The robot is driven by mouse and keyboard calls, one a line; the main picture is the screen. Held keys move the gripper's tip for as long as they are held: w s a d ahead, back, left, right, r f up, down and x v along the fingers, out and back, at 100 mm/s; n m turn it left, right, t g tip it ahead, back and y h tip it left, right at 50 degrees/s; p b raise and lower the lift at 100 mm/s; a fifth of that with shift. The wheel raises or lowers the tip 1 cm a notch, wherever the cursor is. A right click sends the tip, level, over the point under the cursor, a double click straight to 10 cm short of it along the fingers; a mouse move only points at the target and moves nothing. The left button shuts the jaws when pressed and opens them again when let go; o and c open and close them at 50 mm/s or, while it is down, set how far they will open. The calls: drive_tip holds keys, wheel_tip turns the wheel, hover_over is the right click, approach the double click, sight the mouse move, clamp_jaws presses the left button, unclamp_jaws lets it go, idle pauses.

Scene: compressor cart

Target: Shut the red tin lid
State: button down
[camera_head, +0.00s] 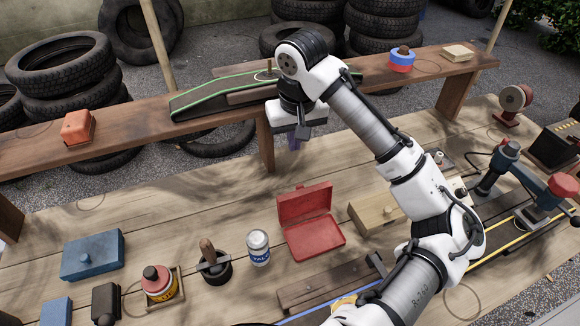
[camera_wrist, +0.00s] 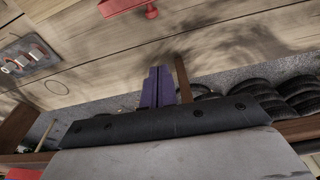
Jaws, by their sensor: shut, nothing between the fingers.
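The red tin (camera_head: 313,238) sits on the wooden bench near the middle of the head view. Its lid (camera_head: 304,203) is raised, standing up at the tin's far side, so the tin is open. A red part with a small round knob, which looks like the lid (camera_wrist: 125,5), shows at the top edge of the wrist view. My gripper (camera_head: 294,142) is above the far part of the bench, beyond the raised lid and apart from it. Its purple fingers (camera_wrist: 159,88) are together and empty in the wrist view.
A white talc can (camera_head: 259,247) stands just left of the tin, with a dark pot (camera_head: 213,262) beyond it. A wooden box (camera_head: 376,214) is close on the right. A raised shelf (camera_head: 130,137) runs behind. The bench behind the lid looks clear.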

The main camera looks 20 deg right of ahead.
sight(303, 201)
drive_tip(key=f, duration=0.3)
drive_tip(key=f+p, duration=0.1)
drive_tip(key=f, duration=0.5)
drive_tip(key=shift+w+d+f+p, duration=0.15)
drive_tip(key=shift+w+f+p, duration=0.1)
drive_tip(key=shift+w+p, duration=0.15)
drive_tip(key=shift+s+r+p, duration=0.2)
drive_tip(key=shift+s+p, duration=0.25)
drive_tip(key=shift+s, duration=1.2)
drive_tip(key=shift+t+b, duration=0.3)
